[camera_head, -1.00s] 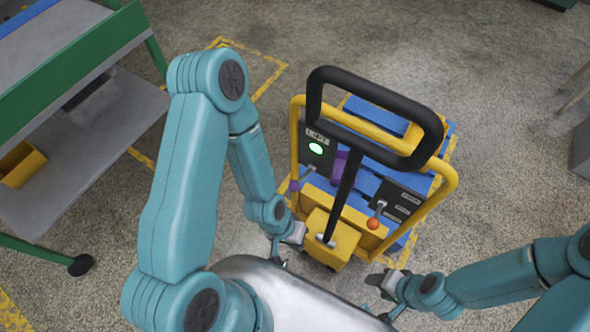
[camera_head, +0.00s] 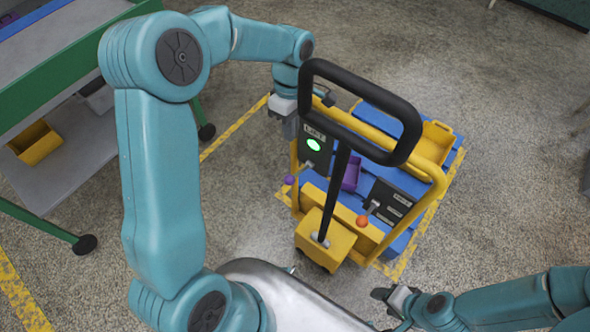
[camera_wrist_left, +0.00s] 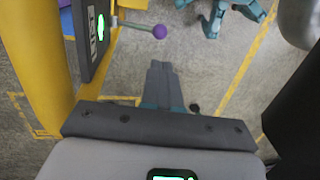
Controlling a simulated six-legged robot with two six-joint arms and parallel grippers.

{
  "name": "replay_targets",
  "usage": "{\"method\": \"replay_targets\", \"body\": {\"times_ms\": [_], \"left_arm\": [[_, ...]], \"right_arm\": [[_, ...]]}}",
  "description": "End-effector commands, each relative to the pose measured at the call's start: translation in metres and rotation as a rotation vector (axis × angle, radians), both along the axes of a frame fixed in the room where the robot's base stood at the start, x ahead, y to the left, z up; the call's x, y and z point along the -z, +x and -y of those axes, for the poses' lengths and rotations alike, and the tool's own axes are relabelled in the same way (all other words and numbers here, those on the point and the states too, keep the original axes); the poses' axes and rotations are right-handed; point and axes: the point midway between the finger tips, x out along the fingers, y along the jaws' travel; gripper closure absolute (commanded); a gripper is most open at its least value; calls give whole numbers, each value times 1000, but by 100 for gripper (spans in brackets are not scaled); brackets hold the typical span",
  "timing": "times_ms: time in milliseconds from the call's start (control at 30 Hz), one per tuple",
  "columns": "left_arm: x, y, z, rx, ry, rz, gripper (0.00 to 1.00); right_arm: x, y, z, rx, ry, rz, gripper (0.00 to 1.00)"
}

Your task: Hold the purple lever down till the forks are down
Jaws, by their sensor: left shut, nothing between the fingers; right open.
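The purple lever (camera_head: 289,180) sticks out left from the black LIFT panel (camera_head: 314,147), which has a lit green light. In the left wrist view its purple ball knob (camera_wrist_left: 159,31) ends a thin metal rod, seemingly roughly level. My left gripper (camera_head: 290,128) is shut and empty, fingers pointing down, above the knob in the head view and apart from it. Its fingers (camera_wrist_left: 160,72) show below the knob in the left wrist view. My right gripper (camera_head: 386,302) is open and empty, low right of the yellow base. The forks are hidden under the blue load.
The yellow truck frame (camera_head: 438,178) carries a black handle (camera_head: 345,80) and an orange-knobbed lever (camera_head: 362,220). Purple and yellow bins (camera_head: 436,142) sit on the blue load. A green shelf (camera_head: 50,93) stands left. Floor between shelf and truck is clear.

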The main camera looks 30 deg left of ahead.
Motion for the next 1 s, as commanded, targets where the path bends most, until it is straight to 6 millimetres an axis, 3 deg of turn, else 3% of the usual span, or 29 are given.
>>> {"method": "replay_targets", "body": {"times_ms": [333,467,1000], "left_arm": [[0,0,-5,-1,1,1,100],[10,-2,-4,-1,0,-3,100],[113,-21,10,0,-2,-4,100]], "right_arm": [[0,0,0,-1,0,0,45],[0,0,0,-1,0,0,45],[-2,0,0,-1,0,0,45]]}}
